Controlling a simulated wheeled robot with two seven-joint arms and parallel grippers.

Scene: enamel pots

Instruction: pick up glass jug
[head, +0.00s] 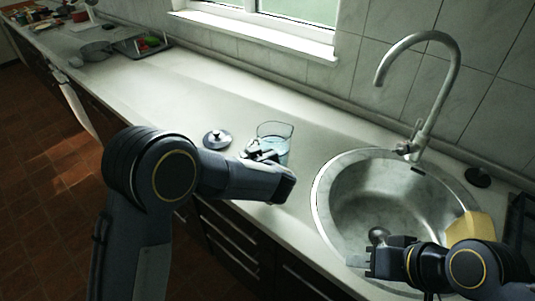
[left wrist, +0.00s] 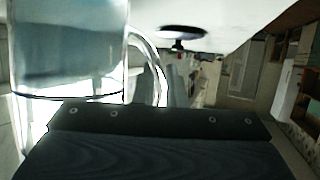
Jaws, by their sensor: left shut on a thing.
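The clear glass jug (head: 275,130) stands upright near the front edge of the counter, left of the sink. My left gripper (head: 262,152) is shut on the jug, reaching it from the front; the fingers partly hide its lower side. In the left wrist view the jug (left wrist: 65,50) fills the upper left, with its curved handle (left wrist: 155,68) on its right side. The exact contact of the fingers is hidden there. My right gripper (head: 370,262) is at the front rim of the sink, away from the jug; its jaw opening is unclear.
A dark round lid with a knob (head: 217,139) lies left of the jug, also in the left wrist view (left wrist: 183,33). The steel sink (head: 350,200) and tall tap (head: 440,90) are to the right. A yellow item (head: 470,228) is at the sink's right. The counter behind is clear.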

